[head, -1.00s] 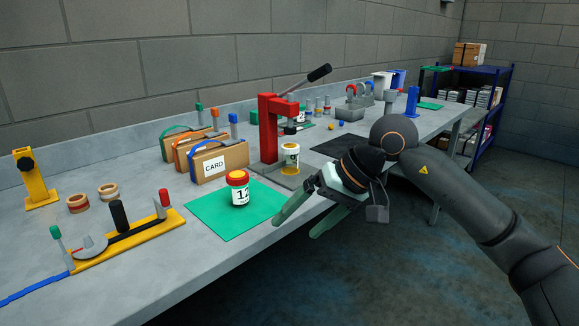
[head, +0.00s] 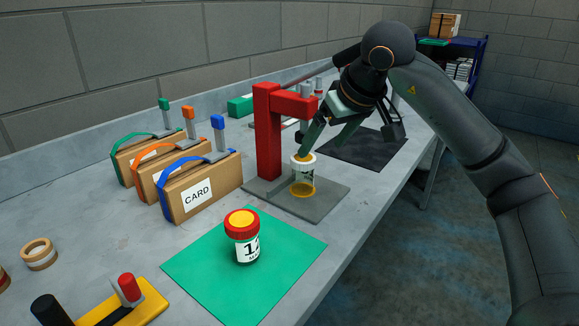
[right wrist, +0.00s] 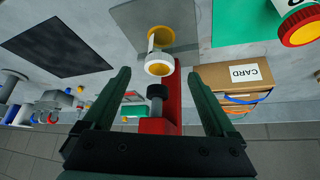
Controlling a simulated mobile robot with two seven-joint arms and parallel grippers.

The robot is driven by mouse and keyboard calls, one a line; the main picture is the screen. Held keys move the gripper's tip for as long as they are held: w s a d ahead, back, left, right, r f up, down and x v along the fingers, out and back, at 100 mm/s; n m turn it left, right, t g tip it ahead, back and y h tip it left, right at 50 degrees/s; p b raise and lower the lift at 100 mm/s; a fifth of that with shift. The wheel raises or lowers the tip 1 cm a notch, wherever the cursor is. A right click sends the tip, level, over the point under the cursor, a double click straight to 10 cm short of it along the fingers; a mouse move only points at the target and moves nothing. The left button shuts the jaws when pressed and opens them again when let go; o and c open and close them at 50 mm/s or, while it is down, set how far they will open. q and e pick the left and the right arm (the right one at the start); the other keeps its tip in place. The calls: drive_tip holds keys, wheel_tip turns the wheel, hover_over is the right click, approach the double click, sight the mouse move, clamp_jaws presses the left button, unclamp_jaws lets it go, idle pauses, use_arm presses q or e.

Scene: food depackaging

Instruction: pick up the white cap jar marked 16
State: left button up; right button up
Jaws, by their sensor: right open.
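The white cap jar (head: 303,178), clear with a yellow bottom, stands upright on the grey base plate (head: 335,192) of the red press. No number can be read on it. It also shows in the right wrist view (right wrist: 159,64), lying between the lines of the two fingers and beyond their tips. My right gripper (head: 322,148) is open and empty, its green fingers slanting down close to the jar's cap. In the head view one fingertip overlaps the cap; I cannot tell if it touches. My left gripper is not in view.
The red press (head: 267,130) stands right behind the jar. A red-lidded jar (head: 242,238) stands on the green mat (head: 195,268) in front. Cardboard boxes (head: 198,190) with coloured straps stand to the left. A dark mat (head: 365,150) lies to the right.

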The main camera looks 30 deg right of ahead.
sight(309, 167)
drive_tip(key=b+x, duration=0.1)
drive_tip(key=x, duration=1.1)
drive_tip(key=shift+s+f, duration=0.1)
drive_tip(key=shift+f, duration=0.15)
clamp_jaws()
idle(0.3)
drive_tip(key=shift+r, duration=0.15)
